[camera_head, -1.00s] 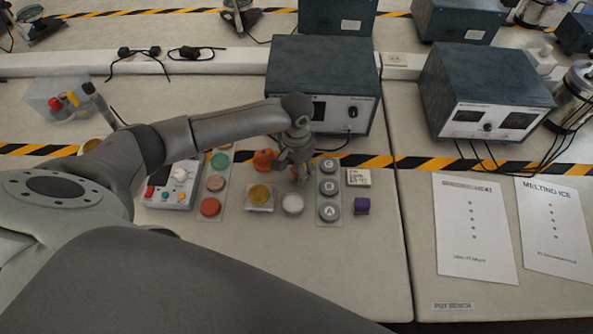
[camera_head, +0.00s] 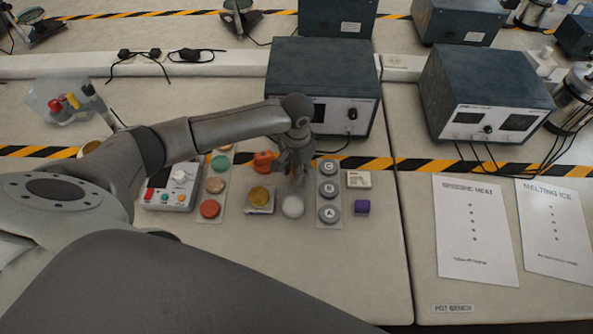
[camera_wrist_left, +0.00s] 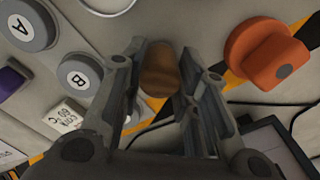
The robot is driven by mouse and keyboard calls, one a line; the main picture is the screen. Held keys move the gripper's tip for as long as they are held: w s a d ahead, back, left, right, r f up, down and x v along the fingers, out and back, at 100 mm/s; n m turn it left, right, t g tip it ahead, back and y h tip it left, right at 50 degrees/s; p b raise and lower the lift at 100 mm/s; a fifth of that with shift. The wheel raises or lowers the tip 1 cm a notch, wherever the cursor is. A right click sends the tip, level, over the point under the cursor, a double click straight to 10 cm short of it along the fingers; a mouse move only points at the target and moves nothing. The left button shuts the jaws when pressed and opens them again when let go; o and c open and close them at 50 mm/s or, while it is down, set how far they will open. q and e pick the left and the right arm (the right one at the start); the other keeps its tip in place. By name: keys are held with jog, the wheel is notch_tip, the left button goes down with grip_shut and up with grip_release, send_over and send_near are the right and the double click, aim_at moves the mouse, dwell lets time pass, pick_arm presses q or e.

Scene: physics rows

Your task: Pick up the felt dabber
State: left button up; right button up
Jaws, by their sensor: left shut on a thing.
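My left gripper (camera_head: 293,172) reaches down over the bench, between the orange object and the lettered grey discs. It is shut on a short brown rounded piece (camera_wrist_left: 160,70), which I take to be the felt dabber, seen between the fingers in the left wrist view. Its lower end cannot be made out. In the head view the fingers hide most of it. My right gripper is not in view.
An orange knob-like object (camera_head: 263,161) stands close left of the gripper. A white disc (camera_head: 292,206) and a yellow-topped piece (camera_head: 259,197) lie in front. The strip of grey discs (camera_head: 329,190) is close right. A dark instrument box (camera_head: 322,75) stands behind. The front bench is clear.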

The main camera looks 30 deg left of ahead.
pick_arm(q)
jog(key=shift+r, duration=0.45)
jog(key=s+d+r+b, duration=0.2)
jog(key=s+d+r, duration=0.1)
jog(key=s+r, duration=0.8)
jog(key=shift+s+r, duration=0.35)
jog(key=shift+s, duration=1)
jog(key=o, duration=0.5)
jog(key=shift+c, duration=0.2)
jog(key=c, duration=0.4)
